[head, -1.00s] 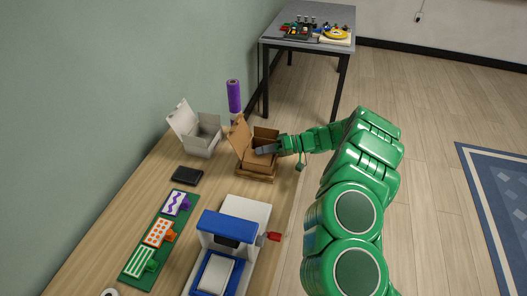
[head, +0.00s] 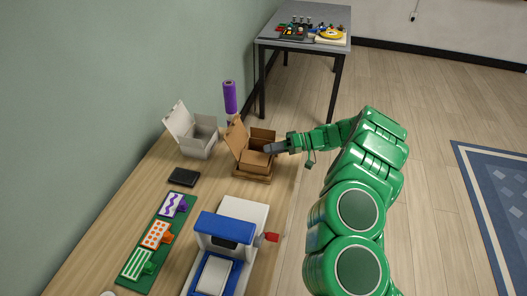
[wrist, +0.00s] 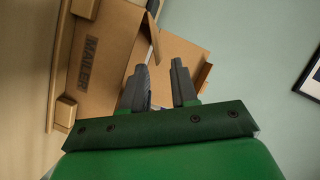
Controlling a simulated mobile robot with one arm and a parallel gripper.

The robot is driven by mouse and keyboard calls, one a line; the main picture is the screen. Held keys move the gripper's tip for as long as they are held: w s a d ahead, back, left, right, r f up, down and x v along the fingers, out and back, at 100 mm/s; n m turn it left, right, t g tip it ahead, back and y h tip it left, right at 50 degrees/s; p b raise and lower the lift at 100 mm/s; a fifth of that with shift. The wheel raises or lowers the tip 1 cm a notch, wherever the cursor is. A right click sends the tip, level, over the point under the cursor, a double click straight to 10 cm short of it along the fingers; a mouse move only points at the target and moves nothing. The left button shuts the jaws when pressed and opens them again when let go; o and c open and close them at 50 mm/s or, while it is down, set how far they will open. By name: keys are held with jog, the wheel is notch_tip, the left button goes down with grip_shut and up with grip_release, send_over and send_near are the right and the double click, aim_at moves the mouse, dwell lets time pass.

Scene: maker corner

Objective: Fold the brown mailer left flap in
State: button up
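The brown mailer (head: 252,168) is an open cardboard box on the bench, seated on a tan base. A tall panel (head: 237,140) stands up at its left, and smaller flaps stand around the opening. In the wrist view its "MAILER" side (wrist: 100,55) is at left, and a narrow flap (wrist: 153,38) sticks out above the fingers. My gripper (head: 268,150) is at the box's right side, by the opening. In the wrist view my gripper (wrist: 161,85) has its fingers apart, with brown cardboard behind them. I cannot tell whether a finger touches a flap.
A white open box (head: 197,140) stands left of the mailer, with a purple roll (head: 230,97) behind. A black block (head: 183,177), a green board (head: 150,245) with patterned cards and a blue-white machine (head: 225,235) are nearer. A grey table (head: 300,40) stands beyond.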

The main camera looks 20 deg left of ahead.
jog(key=shift+v, duration=1.75)
